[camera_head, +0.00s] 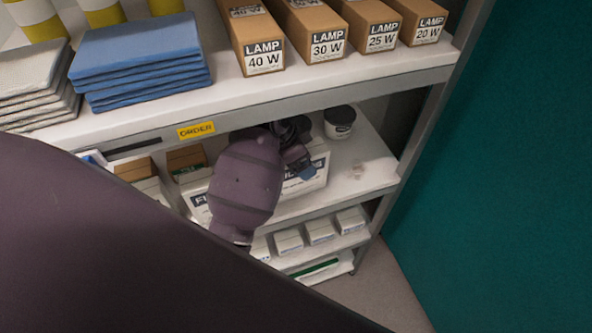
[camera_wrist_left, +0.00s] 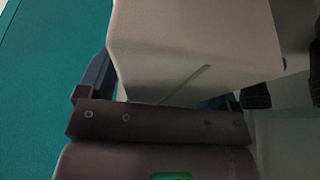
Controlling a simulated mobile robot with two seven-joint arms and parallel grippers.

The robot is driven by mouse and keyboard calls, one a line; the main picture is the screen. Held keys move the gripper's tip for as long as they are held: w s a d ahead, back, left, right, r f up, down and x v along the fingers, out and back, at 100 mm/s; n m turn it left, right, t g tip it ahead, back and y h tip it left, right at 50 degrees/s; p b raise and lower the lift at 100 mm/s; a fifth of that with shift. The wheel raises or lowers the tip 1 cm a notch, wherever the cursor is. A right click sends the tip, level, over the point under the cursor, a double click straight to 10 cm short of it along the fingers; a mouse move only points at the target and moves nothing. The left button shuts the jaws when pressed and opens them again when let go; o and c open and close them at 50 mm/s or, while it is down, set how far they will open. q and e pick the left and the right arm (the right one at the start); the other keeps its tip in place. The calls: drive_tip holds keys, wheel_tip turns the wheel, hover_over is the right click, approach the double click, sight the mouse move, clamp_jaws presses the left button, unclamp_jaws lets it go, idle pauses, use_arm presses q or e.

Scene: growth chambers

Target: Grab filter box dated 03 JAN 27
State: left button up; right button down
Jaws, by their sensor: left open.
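White boxes with dark lettering, apparently filter boxes, stand on the middle shelf. One (camera_head: 197,203) shows left of my left wrist, and another white box face (camera_head: 317,168) shows to its right. My arm covers much of their labels, and no date is readable. My left gripper (camera_head: 300,160) is at the right-hand box, its jaws open. In the left wrist view a pale box (camera_wrist_left: 195,45) fills the space between the open fingers, with a finger on either side. I cannot tell whether they touch it. My right gripper is not in view.
The upper shelf (camera_head: 340,82) holds lamp boxes (camera_head: 318,22) and folded blue cloths (camera_head: 140,55), above my gripper. Small white boxes (camera_head: 288,241) sit below. A teal wall (camera_head: 500,150) is at the right.

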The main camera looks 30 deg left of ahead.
use_arm(q)
drive_tip(key=shift+c, duration=0.3)
drive_tip(key=c, duration=1.2)
drive_tip(key=shift+c, duration=0.8)
